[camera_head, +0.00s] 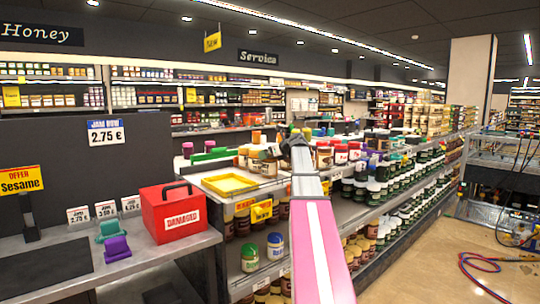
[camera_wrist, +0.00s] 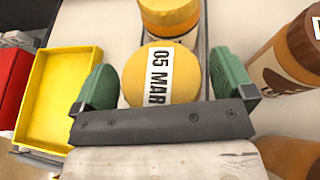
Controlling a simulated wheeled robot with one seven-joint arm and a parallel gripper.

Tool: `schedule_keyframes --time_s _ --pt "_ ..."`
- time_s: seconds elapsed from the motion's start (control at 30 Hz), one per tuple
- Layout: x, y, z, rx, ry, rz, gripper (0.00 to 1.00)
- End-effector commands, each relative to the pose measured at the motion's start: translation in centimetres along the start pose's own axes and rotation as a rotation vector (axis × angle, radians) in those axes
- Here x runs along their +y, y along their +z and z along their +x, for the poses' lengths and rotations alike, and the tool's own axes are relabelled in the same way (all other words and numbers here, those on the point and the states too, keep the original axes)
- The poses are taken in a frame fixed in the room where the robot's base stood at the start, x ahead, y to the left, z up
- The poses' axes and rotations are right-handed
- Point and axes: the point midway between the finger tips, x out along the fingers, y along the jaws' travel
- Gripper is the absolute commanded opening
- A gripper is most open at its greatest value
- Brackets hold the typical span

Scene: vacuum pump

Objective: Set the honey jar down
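In the wrist view a honey jar with a yellow lid marked "05 MAR" (camera_wrist: 148,75) sits between the fingers of my gripper (camera_wrist: 163,78). The green finger pads stand on either side of the lid. A thin gap shows at the right pad; the left pad is very close to the lid. The jar's body and base are hidden below the lid. In the head view my gripper (camera_head: 297,142) is at the jars on the shelf top, and its fingers are too small to make out.
Another yellow-lidded jar (camera_wrist: 168,15) stands right behind in the same grey-walled lane. A brown-labelled jar (camera_wrist: 288,50) stands to the right. A yellow tray (camera_wrist: 35,100) lies left, also in the head view (camera_head: 228,194). A red "DAMAGED" box (camera_head: 173,212) stands on the counter.

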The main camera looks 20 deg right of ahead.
Motion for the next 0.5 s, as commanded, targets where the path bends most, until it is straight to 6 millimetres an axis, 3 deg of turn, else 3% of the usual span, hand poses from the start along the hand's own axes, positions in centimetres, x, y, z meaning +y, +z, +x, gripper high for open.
schedule_keyframes --time_s 0.13,0.27,0.5 --pt "0.0 0.2 -0.1 0.000 0.000 0.000 1.00" --pt "0.1 0.2 -1.4 0.000 0.000 0.000 1.00" --pt "0.1 0.1 -6.1 -0.001 -0.002 0.000 1.00"
